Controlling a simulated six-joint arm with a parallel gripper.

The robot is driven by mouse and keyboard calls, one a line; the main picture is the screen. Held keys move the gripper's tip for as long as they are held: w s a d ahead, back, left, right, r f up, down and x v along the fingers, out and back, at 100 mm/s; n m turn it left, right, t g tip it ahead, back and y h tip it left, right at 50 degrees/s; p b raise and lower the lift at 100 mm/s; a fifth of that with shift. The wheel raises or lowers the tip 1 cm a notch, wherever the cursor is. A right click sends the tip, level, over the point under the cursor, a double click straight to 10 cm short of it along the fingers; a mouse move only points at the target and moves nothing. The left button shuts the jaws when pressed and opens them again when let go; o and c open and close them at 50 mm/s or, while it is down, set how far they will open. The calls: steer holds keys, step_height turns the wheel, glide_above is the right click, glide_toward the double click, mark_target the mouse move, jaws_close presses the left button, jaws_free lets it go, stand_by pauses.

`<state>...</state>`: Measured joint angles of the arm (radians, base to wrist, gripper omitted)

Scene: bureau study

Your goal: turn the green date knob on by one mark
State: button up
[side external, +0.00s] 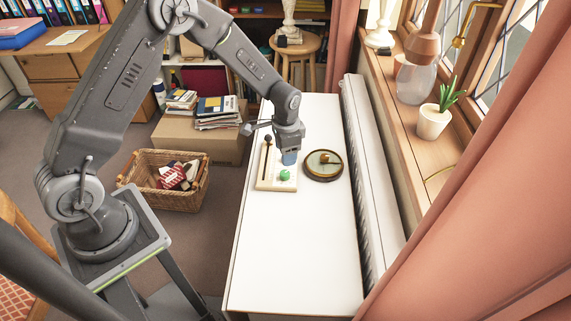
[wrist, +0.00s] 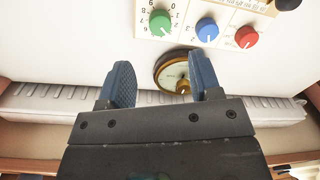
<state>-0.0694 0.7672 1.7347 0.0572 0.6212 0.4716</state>
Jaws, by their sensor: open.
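The green date knob (wrist: 160,24) sits on a cream panel (wrist: 183,10) in the wrist view, with printed numbers around it and a white pointer line whose number I cannot read surely. In the side view the green knob (side external: 284,175) is at the panel's near end (side external: 264,186). A blue knob (wrist: 207,29) and a red knob (wrist: 246,37) stand in a row beside it. My gripper (wrist: 163,72) is open and empty, its blue fingers apart from the green knob. In the side view my gripper (side external: 289,158) hangs above the panel and hides part of it.
A round brass-rimmed dial (side external: 323,176) lies on the white table (side external: 290,240) right of the panel; it shows between my fingers in the wrist view (wrist: 160,72). A black-tipped lever (side external: 267,145) stands on the panel. A ribbed radiator (side external: 362,170) runs along the table's right side.

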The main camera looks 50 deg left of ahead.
steer(key=shift+d+r, duration=0.1)
steer(key=shift+r, duration=2.5)
steer(key=s+d+r+n+t, duration=0.1)
steer(key=s+r, duration=0.4)
steer(key=r, duration=0.4)
steer(key=s+d+r+n+t, duration=0.1)
steer(key=s+r+n+t, duration=0.1)
steer(key=s+r, duration=0.55)
steer(key=s+r+n+t, duration=0.1)
steer(key=s+r, duration=0.2)
steer(key=s, duration=0.3)
steer(key=s+d+r+n+t, duration=0.1)
steer(key=s+r, duration=0.1)
steer(key=s, duration=0.5)
steer(key=shift+d+r, duration=0.3)
steer(key=shift+r, duration=0.1)
